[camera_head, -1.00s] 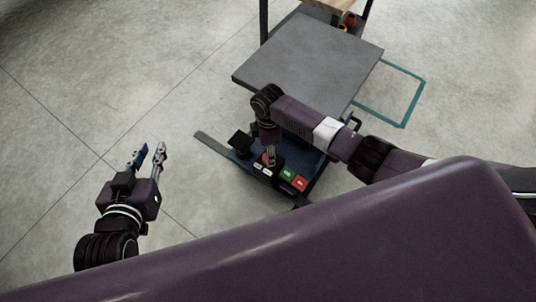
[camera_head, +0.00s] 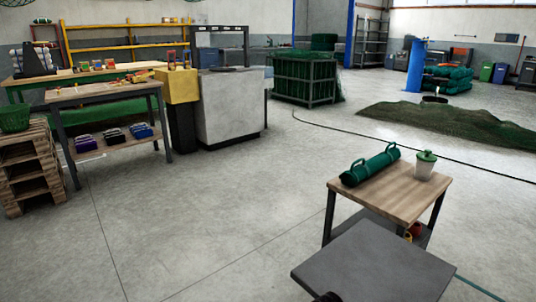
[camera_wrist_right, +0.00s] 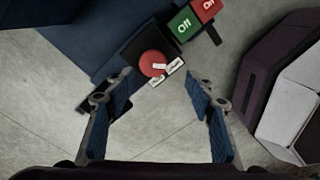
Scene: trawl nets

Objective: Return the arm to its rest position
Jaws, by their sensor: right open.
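My right gripper (camera_wrist_right: 160,86) is open and empty in the right wrist view, its two blue-padded fingers spread apart. Just beyond the fingertips is a red round button (camera_wrist_right: 152,63) with small white labels beside it. A green "Off" button (camera_wrist_right: 184,24) and a red "On" button (camera_wrist_right: 207,8) sit further up on the same blue control unit (camera_wrist_right: 80,38). Nothing is between the fingers. In the head view only a small dark part, probably of my right arm, shows at the bottom edge. My left gripper is out of view.
A grey platform (camera_head: 375,265) stands in front, close to a wooden-topped table (camera_head: 395,195) with a green roll (camera_head: 370,165) and a lidded cup (camera_head: 425,166). A workbench (camera_head: 105,92) stands at left. A net heap (camera_head: 450,122) lies behind. Open floor (camera_head: 220,220) lies between.

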